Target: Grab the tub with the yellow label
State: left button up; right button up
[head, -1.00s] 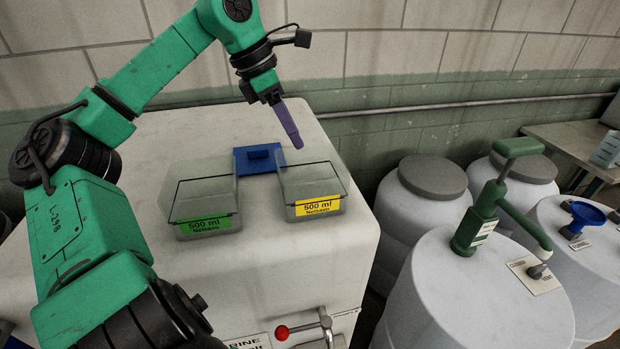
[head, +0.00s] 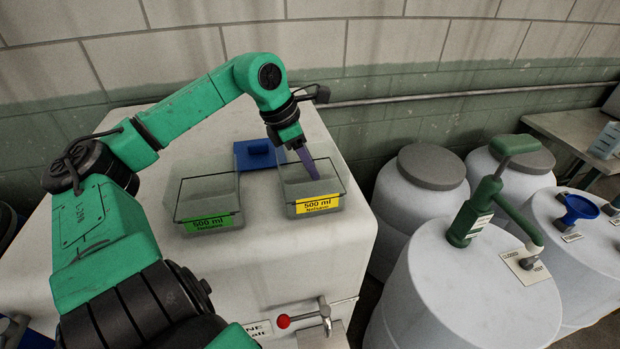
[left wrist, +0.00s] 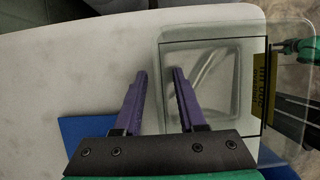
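The tub with the yellow label (head: 318,204) is a clear box on top of the white tank, its label facing the front. My left gripper (head: 315,176) reaches down at this tub, with its fingertips over or inside the opening. In the left wrist view the two purple fingers (left wrist: 156,80) are apart with nothing gripped between them. There the tub (left wrist: 240,90) lies to the right, with one finger over it and the other to the left of its near wall. Whether the fingers touch the wall is unclear. My right gripper is not in view.
A similar clear tub with a green label (head: 210,222) stands to the left. A blue block (head: 259,154) sits behind and between the tubs. The white tank top (head: 270,245) is clear in front. A red-knobbed valve (head: 284,321) and several drums (head: 440,290) are nearby.

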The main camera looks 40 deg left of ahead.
pick_arm(q)
jog(key=shift+f, duration=0.1)
grip_shut()
dwell(1.4)
